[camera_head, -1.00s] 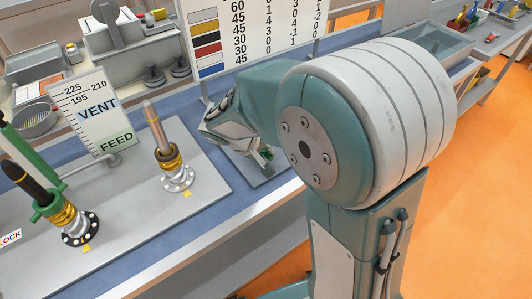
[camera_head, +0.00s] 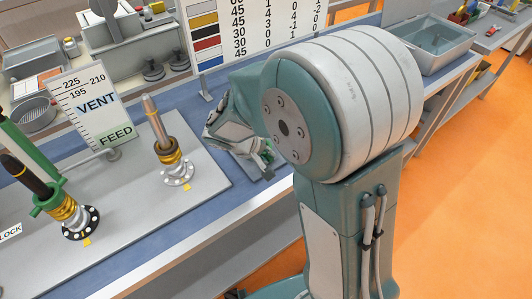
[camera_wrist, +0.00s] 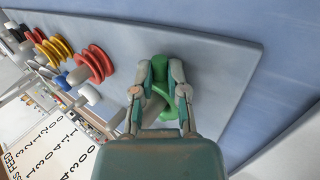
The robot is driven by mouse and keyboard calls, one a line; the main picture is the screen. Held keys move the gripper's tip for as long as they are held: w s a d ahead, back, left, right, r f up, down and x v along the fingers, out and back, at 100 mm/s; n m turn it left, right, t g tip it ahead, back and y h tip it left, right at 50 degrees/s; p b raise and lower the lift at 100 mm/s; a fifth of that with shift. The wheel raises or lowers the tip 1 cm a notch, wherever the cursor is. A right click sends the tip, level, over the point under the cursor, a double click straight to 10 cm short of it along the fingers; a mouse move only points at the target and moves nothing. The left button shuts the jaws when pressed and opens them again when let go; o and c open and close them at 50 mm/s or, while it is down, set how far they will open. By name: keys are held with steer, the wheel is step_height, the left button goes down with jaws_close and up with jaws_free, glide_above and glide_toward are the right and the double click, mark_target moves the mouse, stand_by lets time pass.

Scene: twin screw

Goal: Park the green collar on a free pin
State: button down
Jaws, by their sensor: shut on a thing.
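My gripper (camera_wrist: 160,92) is shut on the green collar (camera_wrist: 168,76) in the wrist view. The collar sits between the two fingers, over the grey plate (camera_wrist: 220,75); whether it touches the plate cannot be told. Its hole and any pin under it are hidden. In the head view my gripper (camera_head: 245,142) is low over the right part of the bench, and only a bit of green (camera_head: 265,155) shows beside it. Red collars (camera_wrist: 96,62), yellow collars (camera_wrist: 58,46) and a blue one (camera_wrist: 63,81) stand at the left of the wrist view.
A grey board (camera_head: 130,215) on the blue bench (camera_head: 235,196) bears two posts with gold collars; a green lever (camera_head: 50,196) is around the left one. A VENT/FEED sign (camera_head: 92,108) and a number chart (camera_head: 270,28) stand behind. Blue surface is bare at the wrist view's right.

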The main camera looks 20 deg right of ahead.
steer(key=c, duration=0.6)
jaws_free()
steer(key=v, duration=1.2)
steer(key=s+d+r+m+t+y, duration=0.1)
steer(key=s+d+r+y, duration=0.1)
steer(key=s, duration=0.3)
steer(key=s+d+r+m+t+y, duration=0.1)
steer(key=s+d+r+y, duration=0.1)
steer(key=s, duration=0.3)
steer(key=s+d+r+m+t+y, duration=0.1)
steer(key=s+d+r+y, duration=0.1)
steer(key=s, duration=0.3)
steer(key=shift+s+d+r+t+y, duration=0.1)
steer(key=shift+s+r+t+y, duration=0.1)
steer(key=shift+r+t+y, duration=0.15)
